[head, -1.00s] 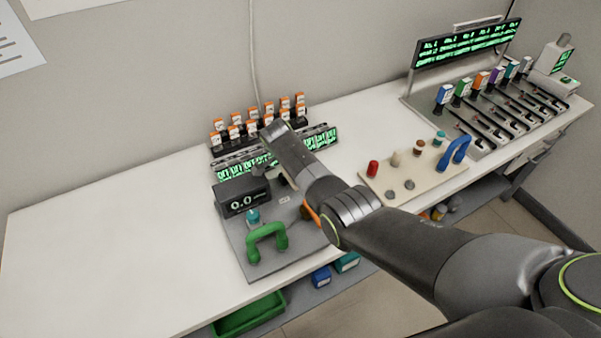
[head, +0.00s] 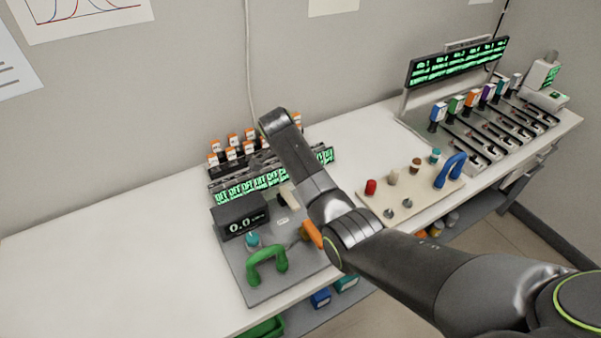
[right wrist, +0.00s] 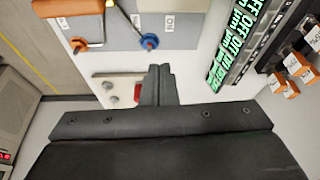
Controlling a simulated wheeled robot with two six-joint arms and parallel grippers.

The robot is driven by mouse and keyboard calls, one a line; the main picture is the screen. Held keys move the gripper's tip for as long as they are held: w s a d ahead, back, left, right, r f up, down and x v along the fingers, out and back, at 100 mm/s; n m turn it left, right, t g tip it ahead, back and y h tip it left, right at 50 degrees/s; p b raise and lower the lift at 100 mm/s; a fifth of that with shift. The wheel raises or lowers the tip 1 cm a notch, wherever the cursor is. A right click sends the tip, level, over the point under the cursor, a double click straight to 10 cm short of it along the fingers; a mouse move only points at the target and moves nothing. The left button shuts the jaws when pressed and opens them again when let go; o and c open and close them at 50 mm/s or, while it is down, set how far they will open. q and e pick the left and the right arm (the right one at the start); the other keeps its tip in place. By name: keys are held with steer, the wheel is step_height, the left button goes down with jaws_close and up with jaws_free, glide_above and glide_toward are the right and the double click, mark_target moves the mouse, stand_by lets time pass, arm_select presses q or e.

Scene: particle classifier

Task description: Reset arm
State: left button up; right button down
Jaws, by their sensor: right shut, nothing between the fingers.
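My right arm (head: 420,270) comes in from the right in the head view and reaches over the grey plate on the table; its gripper cannot be made out there. In the right wrist view my right gripper (right wrist: 160,72) is shut and empty, its fingers together. A red peg (right wrist: 137,93) shows beside the fingers there, partly hidden. My left gripper is in neither view.
The grey plate (head: 234,262) bears a green handle (head: 266,253), an orange handle (head: 312,234) and a 0.0 display (head: 241,221). Orange-capped vials (head: 232,140) stand behind. A cream board (head: 432,192) and a slotted rack (head: 480,135) are right. The table's left (head: 110,260) is clear.

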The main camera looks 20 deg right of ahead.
steer(key=shift+r, duration=0.25)
steer(key=shift+s, duration=0.1)
